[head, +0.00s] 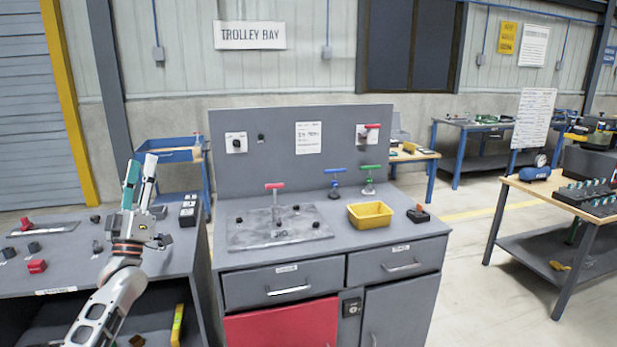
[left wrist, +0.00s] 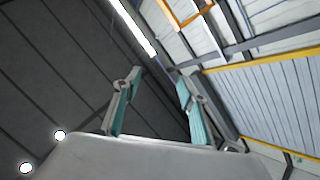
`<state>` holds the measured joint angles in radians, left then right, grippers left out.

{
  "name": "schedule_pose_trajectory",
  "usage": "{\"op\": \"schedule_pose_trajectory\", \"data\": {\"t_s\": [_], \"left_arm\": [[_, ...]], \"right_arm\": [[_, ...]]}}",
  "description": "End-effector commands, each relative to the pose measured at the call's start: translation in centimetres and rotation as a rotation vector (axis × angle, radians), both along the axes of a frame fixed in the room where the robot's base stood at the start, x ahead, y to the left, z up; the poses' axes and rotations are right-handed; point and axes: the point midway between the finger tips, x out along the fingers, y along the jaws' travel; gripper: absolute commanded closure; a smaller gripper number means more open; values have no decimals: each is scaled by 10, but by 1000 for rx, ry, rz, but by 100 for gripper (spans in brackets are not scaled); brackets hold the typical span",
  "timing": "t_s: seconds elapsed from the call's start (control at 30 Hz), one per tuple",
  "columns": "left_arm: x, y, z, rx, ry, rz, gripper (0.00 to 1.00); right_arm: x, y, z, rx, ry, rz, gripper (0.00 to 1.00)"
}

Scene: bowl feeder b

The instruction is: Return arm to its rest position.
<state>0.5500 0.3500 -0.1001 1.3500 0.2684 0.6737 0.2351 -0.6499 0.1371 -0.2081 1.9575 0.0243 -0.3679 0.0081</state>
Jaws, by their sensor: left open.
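My left arm comes in from the lower left in the head view. My left gripper (head: 143,165) points upward above the left bench, in front of the blue trolley. Its fingers are apart and nothing is between them. In the left wrist view the left gripper (left wrist: 160,95) is also open and empty, with the dark ceiling and lights behind it. My right gripper is not in either view.
The grey left bench (head: 70,280) holds small red and dark parts. The grey cabinet (head: 385,240) carries a jig plate (head: 240,240), T-handled tools and a yellow bin (head: 369,215). A blue trolley (head: 172,156) stands behind. Open floor lies right of the cabinet.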

Motion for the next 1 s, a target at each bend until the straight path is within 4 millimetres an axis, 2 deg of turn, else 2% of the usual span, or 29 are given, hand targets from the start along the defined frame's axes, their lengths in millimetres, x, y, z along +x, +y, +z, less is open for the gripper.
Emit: {"op": "schedule_pose_trajectory", "data": {"t_s": [0.1,0.23,0.4,0.53,0.7,0.8,0.87,1.0], "left_arm": [[30,-13,-29,162,165,93,58],[57,-18,-66,342,343,200,58],[81,-11,-118,569,563,334,58],[89,1,-153,715,704,421,58],[91,22,-190,882,869,521,58],[75,4,-236,901,897,480,58],[64,-6,-260,908,911,457,58],[34,-32,-319,926,947,399,58]], "right_arm": [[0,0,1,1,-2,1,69],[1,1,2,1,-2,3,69],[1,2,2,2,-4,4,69],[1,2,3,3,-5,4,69],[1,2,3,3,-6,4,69],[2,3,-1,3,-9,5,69],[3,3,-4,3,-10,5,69],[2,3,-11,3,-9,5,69]]}}
